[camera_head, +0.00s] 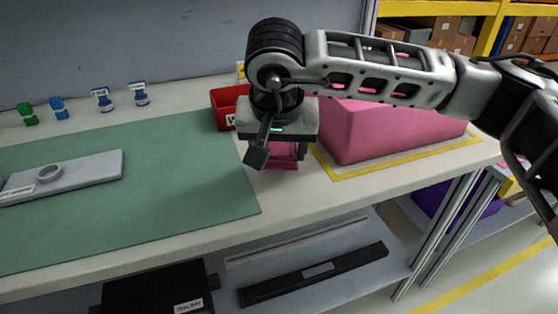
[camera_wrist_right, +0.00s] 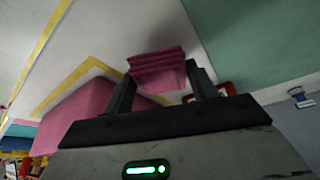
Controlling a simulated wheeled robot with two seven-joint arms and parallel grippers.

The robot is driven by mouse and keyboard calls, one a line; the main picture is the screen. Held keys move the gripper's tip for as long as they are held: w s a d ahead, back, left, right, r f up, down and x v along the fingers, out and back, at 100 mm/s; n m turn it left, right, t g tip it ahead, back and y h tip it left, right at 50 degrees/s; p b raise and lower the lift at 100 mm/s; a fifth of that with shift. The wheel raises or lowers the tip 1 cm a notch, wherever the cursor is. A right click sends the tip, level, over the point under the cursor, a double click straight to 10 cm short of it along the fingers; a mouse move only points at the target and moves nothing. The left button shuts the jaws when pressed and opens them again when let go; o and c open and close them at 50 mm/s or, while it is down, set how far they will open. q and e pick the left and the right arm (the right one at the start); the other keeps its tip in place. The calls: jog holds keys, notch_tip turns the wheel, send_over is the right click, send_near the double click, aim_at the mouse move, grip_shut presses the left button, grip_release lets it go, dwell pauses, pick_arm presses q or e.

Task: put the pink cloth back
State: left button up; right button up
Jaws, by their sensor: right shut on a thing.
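The pink cloth (camera_head: 284,156) is a small folded, layered piece below my right gripper (camera_head: 270,150) in the head view. In the right wrist view the cloth (camera_wrist_right: 158,68) sits between the two fingers of my right gripper (camera_wrist_right: 160,82), which is shut on it. It is over the pale tabletop between the green mat and the pink bin; whether it touches the table I cannot tell. A large pink bin (camera_head: 385,130) stands to the right inside a yellow taped outline, partly hidden by my right arm. My left gripper is not in view.
A red bin (camera_head: 226,108) stands behind and left of the gripper. The green mat (camera_head: 190,170) holds a grey plate with a ring (camera_head: 90,175). Several small green, blue and white items (camera_head: 58,107) line the back left. The table's front edge (camera_head: 330,205) is clear.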

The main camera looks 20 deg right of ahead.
aim_at(279, 163)
notch_tip(279, 163, down, 3)
jog(key=shift+f, duration=0.1)
jog(key=shift+f, duration=0.15)
jog(key=o, duration=0.9)
jog(key=shift+o, duration=0.2)
jog(key=shift+r, duration=0.45)
jog(key=v, duration=1.1)
jog(key=shift+s+r+p, duration=0.2)
jog(key=shift+r+p, duration=0.05)
jog(key=shift+p, duration=0.05)
